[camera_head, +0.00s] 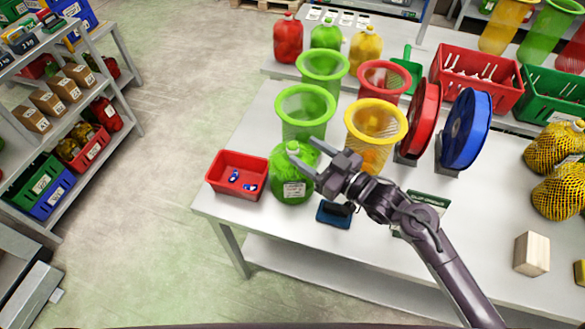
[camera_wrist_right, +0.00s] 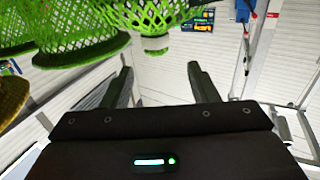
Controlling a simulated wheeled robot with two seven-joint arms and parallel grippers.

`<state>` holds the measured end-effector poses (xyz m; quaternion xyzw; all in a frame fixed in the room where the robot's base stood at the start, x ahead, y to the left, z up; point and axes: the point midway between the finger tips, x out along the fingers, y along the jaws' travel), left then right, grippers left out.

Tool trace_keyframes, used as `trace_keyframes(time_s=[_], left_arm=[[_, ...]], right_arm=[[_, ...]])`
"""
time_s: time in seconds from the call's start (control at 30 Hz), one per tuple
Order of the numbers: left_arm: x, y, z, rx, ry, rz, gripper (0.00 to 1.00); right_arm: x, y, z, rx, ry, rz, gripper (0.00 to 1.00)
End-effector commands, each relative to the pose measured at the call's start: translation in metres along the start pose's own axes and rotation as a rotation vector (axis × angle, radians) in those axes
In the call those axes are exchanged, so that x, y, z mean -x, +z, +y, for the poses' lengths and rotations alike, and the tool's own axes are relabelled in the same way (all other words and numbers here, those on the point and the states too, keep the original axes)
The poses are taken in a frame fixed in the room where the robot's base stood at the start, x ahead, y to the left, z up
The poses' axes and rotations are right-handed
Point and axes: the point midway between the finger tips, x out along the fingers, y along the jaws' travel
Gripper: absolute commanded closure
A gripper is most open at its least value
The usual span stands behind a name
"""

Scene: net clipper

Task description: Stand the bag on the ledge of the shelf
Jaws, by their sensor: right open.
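A full green net bag (camera_head: 290,181) with a white label and a knotted top stands at the table's front left corner. My right gripper (camera_head: 301,148) is open at the bag's top right, its fingers overlapping the bag in the head view. I cannot tell whether they touch it. In the right wrist view my open fingers (camera_wrist_right: 161,75) have nothing between them, and green netting (camera_wrist_right: 85,40) shows beyond, at upper left. A raised ledge (camera_head: 306,74) at the back of the table holds red, green and yellow bags. My left gripper is not in view.
A red bin (camera_head: 226,168) with blue clips stands left of the bag. Green (camera_head: 306,128) and yellow (camera_head: 376,146) net-covered tubes stand behind it. A small dark blue device (camera_head: 334,213) lies in front. Red and blue reels (camera_head: 466,130) stand right. A storage shelf (camera_head: 118,82) is far left.

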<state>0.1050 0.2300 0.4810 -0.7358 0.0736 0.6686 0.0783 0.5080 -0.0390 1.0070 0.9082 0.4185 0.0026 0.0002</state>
Motion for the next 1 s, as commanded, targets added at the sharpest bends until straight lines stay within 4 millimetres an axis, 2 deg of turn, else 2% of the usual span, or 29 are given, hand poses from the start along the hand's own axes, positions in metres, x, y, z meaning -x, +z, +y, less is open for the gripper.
trace_keyframes(time_s=[0.2, 0.3, 0.43, 0.63, 1.0], left_arm=[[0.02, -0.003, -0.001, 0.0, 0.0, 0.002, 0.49], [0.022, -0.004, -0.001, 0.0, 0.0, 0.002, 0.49], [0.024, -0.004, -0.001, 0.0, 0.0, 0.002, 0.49], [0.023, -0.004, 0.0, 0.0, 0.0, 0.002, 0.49], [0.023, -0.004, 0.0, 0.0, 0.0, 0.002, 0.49]], right_arm=[[-0.031, -0.002, 0.0, 0.0, 0.002, 0.001, 0.46], [-0.044, 0.0, 0.0, 0.0, 0.002, 0.002, 0.46], [-0.052, 0.002, 0.0, 0.002, 0.002, -0.001, 0.46], [-0.052, 0.004, 0.0, 0.002, 0.002, -0.001, 0.46], [-0.052, 0.003, 0.0, 0.002, 0.002, -0.001, 0.93]])
